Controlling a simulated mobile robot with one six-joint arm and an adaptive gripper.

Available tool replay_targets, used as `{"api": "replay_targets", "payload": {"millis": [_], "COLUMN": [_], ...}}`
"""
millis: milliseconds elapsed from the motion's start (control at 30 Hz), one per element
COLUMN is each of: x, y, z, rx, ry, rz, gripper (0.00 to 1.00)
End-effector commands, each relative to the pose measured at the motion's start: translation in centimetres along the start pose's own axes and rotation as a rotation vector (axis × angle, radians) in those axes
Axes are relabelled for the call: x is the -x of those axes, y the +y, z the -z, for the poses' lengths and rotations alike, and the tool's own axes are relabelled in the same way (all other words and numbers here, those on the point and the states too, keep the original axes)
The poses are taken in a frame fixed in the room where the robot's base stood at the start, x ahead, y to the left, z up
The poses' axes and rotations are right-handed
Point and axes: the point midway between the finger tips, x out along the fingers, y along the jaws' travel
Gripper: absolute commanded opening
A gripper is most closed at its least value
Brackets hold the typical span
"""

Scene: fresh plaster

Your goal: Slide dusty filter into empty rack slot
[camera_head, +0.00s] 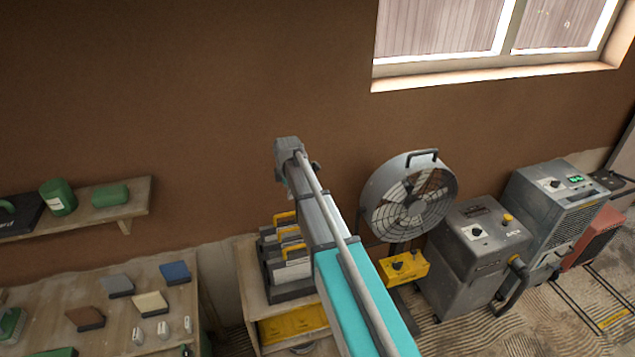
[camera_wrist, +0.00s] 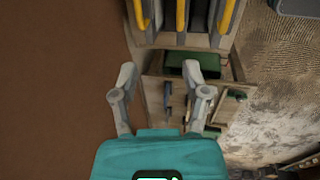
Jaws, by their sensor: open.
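A dark rack (camera_head: 290,293) stands on a wooden stand, holding filters with yellow handles (camera_head: 285,219). In the wrist view several yellow handles (camera_wrist: 180,14) show at the top edge, with a dark gap (camera_wrist: 203,14) between two of them; I cannot tell whether it is an empty slot. I cannot tell which filter is the dusty one. My gripper (camera_wrist: 159,70) is open and empty in the wrist view, with its fingers apart and the rack beyond their tips. In the head view my arm covers part of the rack and my gripper cannot be made out.
A fan (camera_head: 410,195) and grey machines (camera_head: 475,255) stand right of the rack. A workbench (camera_head: 60,290) with coloured blocks is at left, below a wall shelf (camera_head: 125,208). A yellow item (camera_head: 295,323) lies under the rack. The brown wall (camera_wrist: 55,90) is close at left in the wrist view.

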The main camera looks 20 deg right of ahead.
Motion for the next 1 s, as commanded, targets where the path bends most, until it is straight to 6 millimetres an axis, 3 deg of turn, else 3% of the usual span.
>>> {"api": "replay_targets", "payload": {"millis": [400, 1000], "x": [4.0, 5.2], "y": [0.8, -3.9], "z": [0.0, -7.0], "rx": [0.0, 0.205], "ry": [0.0, 0.041], "rz": [0.0, 0.002], "gripper": [0.59, 0.59]}}
